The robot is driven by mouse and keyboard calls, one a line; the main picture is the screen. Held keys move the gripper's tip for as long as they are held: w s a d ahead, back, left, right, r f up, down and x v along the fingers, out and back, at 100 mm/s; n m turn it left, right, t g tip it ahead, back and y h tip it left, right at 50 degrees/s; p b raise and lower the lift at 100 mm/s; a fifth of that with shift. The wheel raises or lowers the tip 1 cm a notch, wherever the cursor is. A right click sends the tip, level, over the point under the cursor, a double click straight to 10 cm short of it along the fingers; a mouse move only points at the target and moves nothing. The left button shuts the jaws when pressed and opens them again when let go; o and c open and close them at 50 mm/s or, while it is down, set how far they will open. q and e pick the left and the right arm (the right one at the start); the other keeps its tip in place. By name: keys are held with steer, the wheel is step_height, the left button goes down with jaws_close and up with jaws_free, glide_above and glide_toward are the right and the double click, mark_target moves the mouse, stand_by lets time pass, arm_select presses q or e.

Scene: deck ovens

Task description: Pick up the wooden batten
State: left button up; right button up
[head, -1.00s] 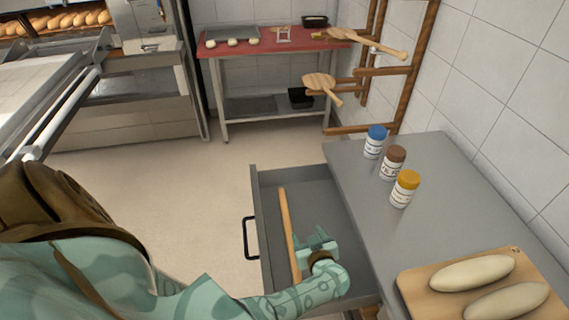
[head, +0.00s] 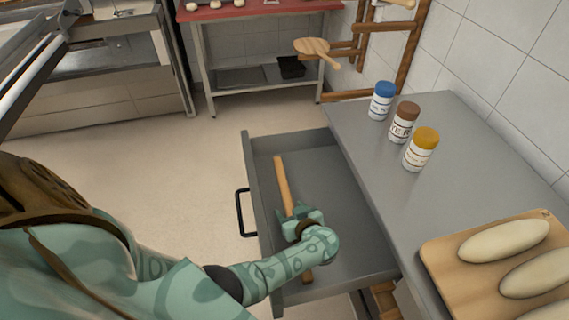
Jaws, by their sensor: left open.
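The wooden batten (head: 284,185) is a thin light-brown stick lying lengthwise in the open grey drawer (head: 345,205). Its far end shows clearly, its middle is hidden under my left gripper and forearm, and a short near end shows beyond the forearm. My left gripper (head: 292,216) is open and sits over the middle of the batten inside the drawer. I cannot tell whether its fingers touch the batten. My right gripper is not in view.
The grey counter (head: 385,165) right of the drawer bears blue-lidded (head: 382,101), brown-lidded (head: 403,123) and yellow-lidded (head: 420,150) jars. A wooden board (head: 447,272) there holds pale loaves. The drawer's black handle (head: 241,213) sticks out left. The floor left of it is clear.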

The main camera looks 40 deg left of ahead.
arm_select(q)
steer(key=shift+w+d+r, duration=0.1)
steer(key=shift+d+r, duration=0.05)
steer(key=shift+d, duration=0.1)
steer(key=c, duration=1.2)
jaws_close()
